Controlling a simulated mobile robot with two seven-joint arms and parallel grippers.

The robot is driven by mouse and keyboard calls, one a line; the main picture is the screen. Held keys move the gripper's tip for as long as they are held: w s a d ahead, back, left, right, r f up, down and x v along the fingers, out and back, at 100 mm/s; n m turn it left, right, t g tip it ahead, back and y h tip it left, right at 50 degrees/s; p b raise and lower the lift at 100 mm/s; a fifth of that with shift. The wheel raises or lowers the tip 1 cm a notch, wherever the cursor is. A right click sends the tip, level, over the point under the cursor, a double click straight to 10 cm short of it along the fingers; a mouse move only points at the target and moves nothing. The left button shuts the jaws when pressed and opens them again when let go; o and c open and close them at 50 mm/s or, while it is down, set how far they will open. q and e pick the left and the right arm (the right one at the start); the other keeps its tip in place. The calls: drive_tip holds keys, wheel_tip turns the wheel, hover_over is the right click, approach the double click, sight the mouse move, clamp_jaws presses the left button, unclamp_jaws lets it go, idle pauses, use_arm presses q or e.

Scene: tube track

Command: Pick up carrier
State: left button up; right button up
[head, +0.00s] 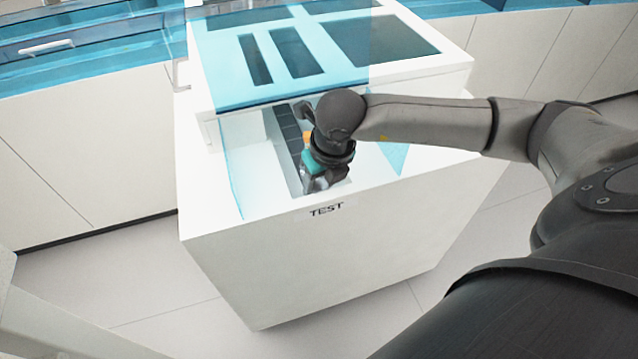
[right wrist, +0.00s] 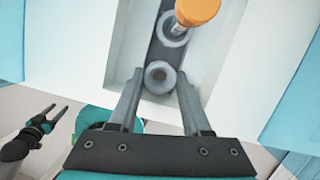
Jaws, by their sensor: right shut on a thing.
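My left gripper (right wrist: 48,116) is open and empty, away at the lower left of the right wrist view.
The white machine (head: 300,260) is marked TEST on its front edge. A blue transparent cover (head: 232,62) and a raised top with dark openings stand behind the slot. White cabinets with blue glass (head: 75,50) line the back.

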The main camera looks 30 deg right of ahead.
use_arm(q)
drive_tip(key=s+a+f+p, duration=0.1)
drive_tip(key=s+a+p, duration=0.3)
drive_tip(key=s, duration=0.2)
drive_tip(key=d+p+v, duration=0.1)
drive_tip(key=p+v, duration=0.5)
drive_tip(key=shift+s+r, duration=0.15)
drive_tip(key=shift+s, duration=0.15)
use_arm(e)
wheel_tip(320, 180, up, 27)
use_arm(q)
drive_tip(key=shift+d, duration=0.2)
